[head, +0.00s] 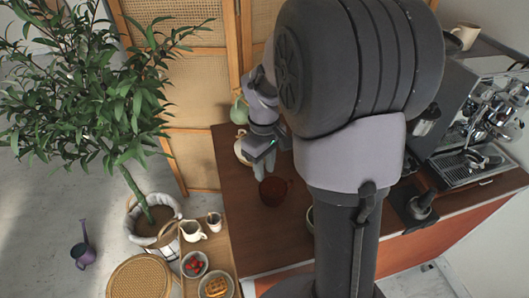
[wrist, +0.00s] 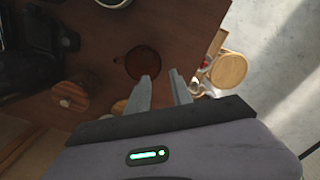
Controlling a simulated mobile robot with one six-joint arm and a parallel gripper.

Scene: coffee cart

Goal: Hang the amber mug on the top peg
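The amber mug (head: 272,190) stands upright on the brown counter, dark and see-through. It also shows in the wrist view (wrist: 143,62), seen from above, with its handle toward the left. My gripper (head: 268,150) is above the counter, behind the mug in the head view. In the wrist view its two fingers (wrist: 160,80) are apart with nothing between them, their tips at the picture's lower side of the mug. The peg stand is mostly hidden behind my arm in the head view; I cannot make out the top peg.
A green mug (head: 239,110) and a cream mug (head: 242,148) are at the counter's far left edge, close to my gripper. An espresso machine (head: 490,120) stands at right. A low table with a pitcher (head: 192,231) and bowls is at left. The counter (head: 245,225) left of the amber mug is clear.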

